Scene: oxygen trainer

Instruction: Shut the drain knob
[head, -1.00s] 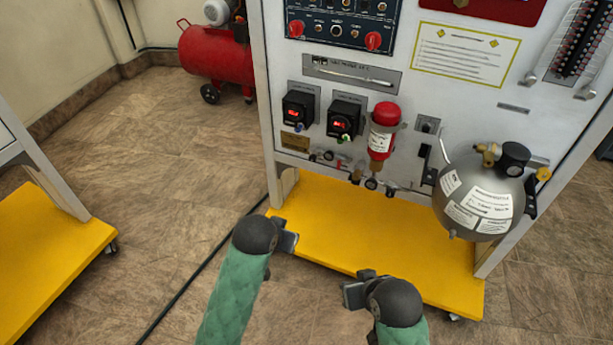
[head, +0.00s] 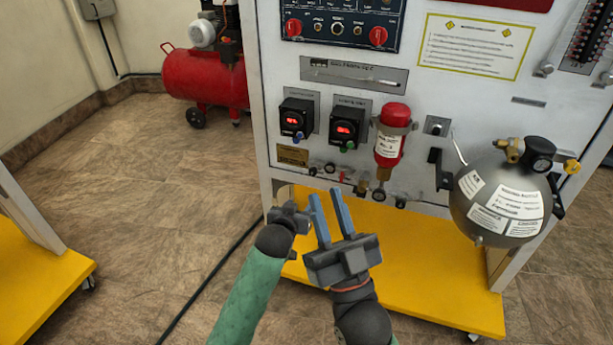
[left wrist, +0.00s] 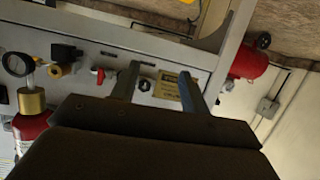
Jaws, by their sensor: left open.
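Low on the white panel is a row of small fittings: a red knob (head: 342,176), a brass fitting (head: 362,187) and dark round knobs (head: 312,171). I cannot tell which is the drain knob. The left wrist view shows the row upside down, with the red knob (left wrist: 98,73), brass fitting (left wrist: 60,71) and a dark round knob (left wrist: 145,85).
A red cylinder (head: 389,146) hangs above a round gauge (head: 380,195). A grey tank (head: 470,215) juts out at the right. The yellow base (head: 420,270) extends below the panel. A red compressor (head: 205,80) stands back left.

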